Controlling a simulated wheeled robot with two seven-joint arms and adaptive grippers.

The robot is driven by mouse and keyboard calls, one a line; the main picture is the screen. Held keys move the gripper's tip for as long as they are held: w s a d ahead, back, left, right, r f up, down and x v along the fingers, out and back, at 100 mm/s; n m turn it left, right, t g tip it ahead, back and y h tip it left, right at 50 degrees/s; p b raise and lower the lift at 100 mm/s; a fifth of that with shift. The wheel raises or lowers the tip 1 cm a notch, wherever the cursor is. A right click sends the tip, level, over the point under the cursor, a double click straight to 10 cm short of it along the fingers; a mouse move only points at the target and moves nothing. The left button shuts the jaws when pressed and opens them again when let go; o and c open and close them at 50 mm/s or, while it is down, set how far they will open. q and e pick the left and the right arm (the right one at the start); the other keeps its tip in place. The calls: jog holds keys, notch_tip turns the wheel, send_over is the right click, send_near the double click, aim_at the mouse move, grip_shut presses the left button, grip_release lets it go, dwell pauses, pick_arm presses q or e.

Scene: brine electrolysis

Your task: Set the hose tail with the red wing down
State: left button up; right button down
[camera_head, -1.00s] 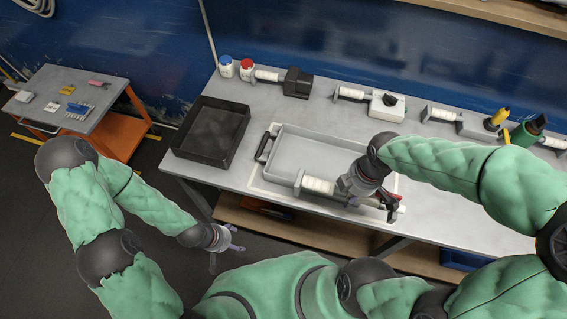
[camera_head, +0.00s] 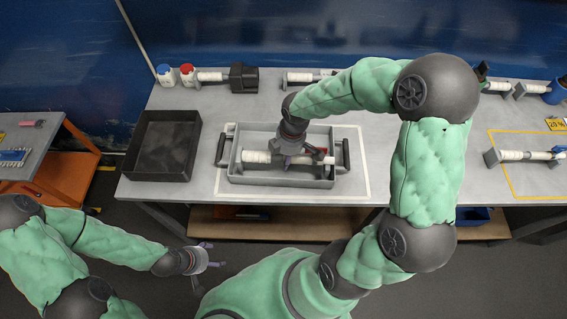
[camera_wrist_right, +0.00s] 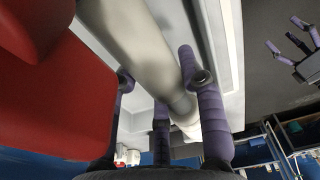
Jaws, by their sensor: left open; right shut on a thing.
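My right gripper (camera_head: 290,158) is shut on the hose tail (camera_head: 256,157), a pale ribbed cylinder lying left to right across the grey tray (camera_head: 265,183). The red wing (camera_head: 316,150) shows just right of the fingers. I cannot tell whether the hose tail touches the tray or hangs just above it. In the right wrist view, the pale cylinder (camera_wrist_right: 140,50) runs between purple fingers (camera_wrist_right: 160,85), and a big red part (camera_wrist_right: 55,100) fills the left side. My left gripper (camera_head: 203,259) is open and empty, in front of the table, over the floor.
The tray, with dark handles, stands within a white outline (camera_head: 364,180). A black bin (camera_head: 163,146) stands to its left. Bottles (camera_head: 187,75) and several similar fittings (camera_head: 243,77) line the back. A yellow-outlined area (camera_head: 520,187) at the right holds another fitting (camera_head: 518,156).

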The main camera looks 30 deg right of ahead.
jog(key=shift+w+f, duration=0.3)
jog(key=shift+f, duration=0.1)
jog(key=shift+w+f+b, duration=0.2)
jog(key=shift+f+b, duration=0.75)
jog(key=shift+f, duration=0.7)
jog(key=shift+f, duration=0.1)
jog(key=shift+f, duration=0.1)
jog(key=c, duration=0.8)
grip_release()
jog(key=shift+o, duration=0.2)
jog(key=r+p, duration=0.1)
jog(key=r, duration=0.3)
jog(key=r+p, duration=0.1)
jog(key=r, duration=0.3)
jog(key=d+r+p, duration=0.1)
jog(key=r+p, duration=0.1)
jog(key=r, duration=0.2)
jog(key=shift+s+r, duration=0.15)
jog(key=shift+s, duration=0.25)
